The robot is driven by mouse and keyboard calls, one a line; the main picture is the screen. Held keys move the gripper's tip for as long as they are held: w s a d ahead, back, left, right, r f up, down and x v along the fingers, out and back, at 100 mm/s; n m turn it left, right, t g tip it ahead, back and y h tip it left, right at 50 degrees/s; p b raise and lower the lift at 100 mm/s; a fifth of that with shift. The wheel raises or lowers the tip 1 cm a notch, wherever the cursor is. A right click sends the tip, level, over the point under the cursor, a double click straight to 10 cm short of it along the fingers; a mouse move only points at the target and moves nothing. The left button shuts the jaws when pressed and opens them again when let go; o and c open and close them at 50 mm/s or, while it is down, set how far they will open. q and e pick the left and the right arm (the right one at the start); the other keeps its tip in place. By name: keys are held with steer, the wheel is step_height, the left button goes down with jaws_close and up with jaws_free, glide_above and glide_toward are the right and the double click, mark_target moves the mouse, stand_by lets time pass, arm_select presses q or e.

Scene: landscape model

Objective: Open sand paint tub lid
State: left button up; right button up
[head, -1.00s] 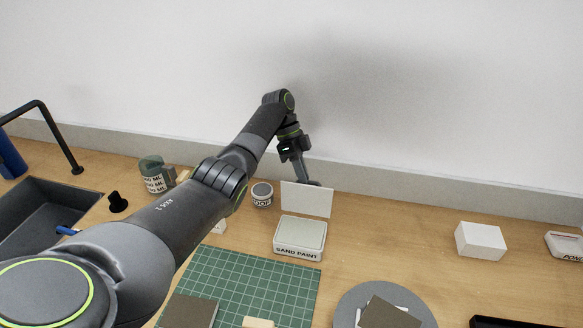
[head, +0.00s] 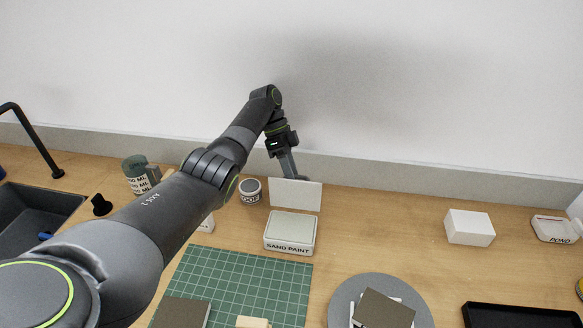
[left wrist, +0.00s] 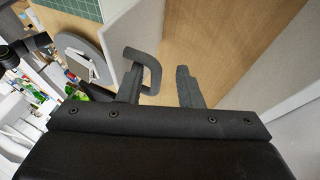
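The sand paint tub (head: 289,247) is a white box with a "SAND PAINT" label on its front, standing behind the green mat. Its lid (head: 295,194) stands upright at the tub's rear edge, so the tub is open and its pale filling shows. My left gripper (head: 291,172) reaches down behind the lid, its fingertips hidden there in the head view. In the left wrist view its two fingers (left wrist: 160,78) are apart, with a dark loop handle (left wrist: 153,66) at the left finger beside the lid (left wrist: 118,38). Whether they touch is unclear.
A small grey-lidded jar (head: 250,191) stands left of the lid. A green cutting mat (head: 250,280) lies in front, with a round grey disc (head: 342,300) to its right. A white block (head: 469,228) stands further right. The wall is close behind my arm.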

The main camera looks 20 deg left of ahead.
arm_select(q)
steer(key=shift+s+a+f, duration=0.1)
steer(key=shift+a+f, duration=0.05)
steer(key=shift+a, duration=0.15)
steer(key=b+v, duration=0.2)
steer(key=v, duration=0.5)
steer(key=shift+r, duration=0.35)
steer(key=shift+d, duration=0.15)
